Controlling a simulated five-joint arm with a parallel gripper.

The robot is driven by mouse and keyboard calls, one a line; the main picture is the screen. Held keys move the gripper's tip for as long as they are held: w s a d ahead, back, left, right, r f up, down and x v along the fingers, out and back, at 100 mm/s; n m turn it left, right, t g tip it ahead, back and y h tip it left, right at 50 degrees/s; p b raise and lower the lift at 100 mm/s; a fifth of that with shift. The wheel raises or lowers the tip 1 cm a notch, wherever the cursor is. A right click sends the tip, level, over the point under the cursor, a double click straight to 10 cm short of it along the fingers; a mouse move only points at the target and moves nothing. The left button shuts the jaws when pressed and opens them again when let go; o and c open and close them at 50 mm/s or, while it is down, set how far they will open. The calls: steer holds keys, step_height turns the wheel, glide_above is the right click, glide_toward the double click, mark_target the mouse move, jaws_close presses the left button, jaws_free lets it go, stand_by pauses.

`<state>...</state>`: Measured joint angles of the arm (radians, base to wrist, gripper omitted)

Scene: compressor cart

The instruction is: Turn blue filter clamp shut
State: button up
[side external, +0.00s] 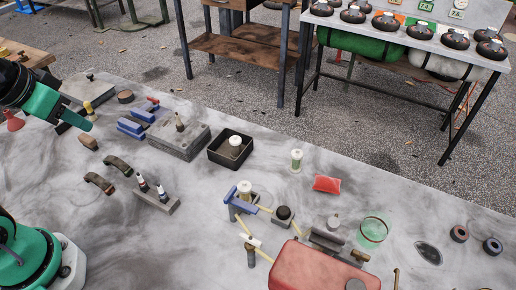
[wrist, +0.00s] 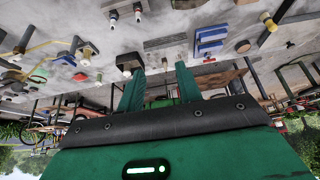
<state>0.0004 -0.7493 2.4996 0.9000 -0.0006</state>
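The blue clamp (side external: 231,195) is a bar slanting up beside a cream filter cylinder (side external: 245,190) on a small grey base, mid-bench in the side view. In the wrist view, which looks upside down, the blue clamp (wrist: 74,46) shows small at the left, by the pale cylinder (wrist: 86,50). How far the clamp is closed cannot be told. My gripper (side external: 80,122) is at the left of the side view, above the bench and well away from the clamp. Its green fingers (wrist: 160,82) stand apart with nothing between them in the wrist view.
Between gripper and clamp are curved dark handles (side external: 100,183), a grey block (side external: 180,138) and a black tray (side external: 231,150). Blue blocks (side external: 130,128) lie farther left. A red tank (side external: 318,268) and pale yellow hoses (side external: 245,228) are near the clamp.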

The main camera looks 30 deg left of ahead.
steer(key=shift+w+d+r, duration=0.15)
steer(key=shift+w+d, duration=0.35)
steer(key=g, duration=0.6)
glide_above(230, 193)
step_height(230, 193, down, 8)
steer(key=shift+r, duration=0.2)
steer(key=shift+f, duration=0.1)
steer(key=shift+f, duration=3.8)
steer(key=shift+c, duration=0.3)
jaws_close()
